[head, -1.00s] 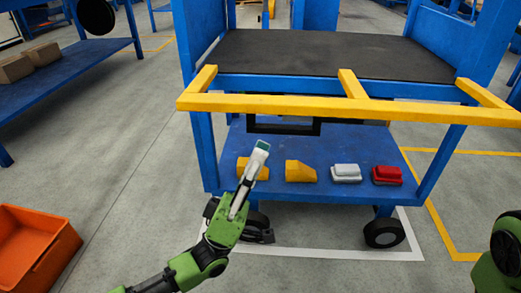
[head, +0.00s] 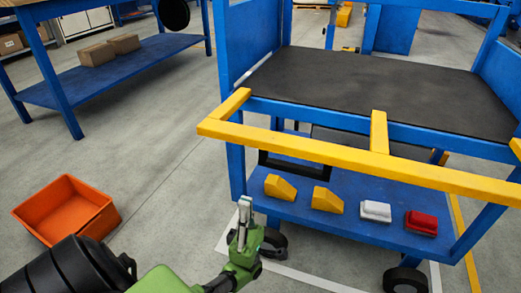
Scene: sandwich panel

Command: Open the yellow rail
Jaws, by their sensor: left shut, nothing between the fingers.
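The yellow rail (head: 330,154) runs across the front of the blue cart (head: 236,165), level and standing out from it on short yellow side bars. My left gripper (head: 243,203) is shut and empty. It points up, below the rail's left part and near the cart's lower left corner, apart from the rail in the picture. My right gripper is not in view.
The cart has a dark top mat (head: 380,90) and a lower shelf with two yellow blocks (head: 327,200), a white item (head: 376,211) and a red item (head: 421,223). An orange bin (head: 68,208) stands left on open floor. A blue table (head: 130,62) with boxes is behind.

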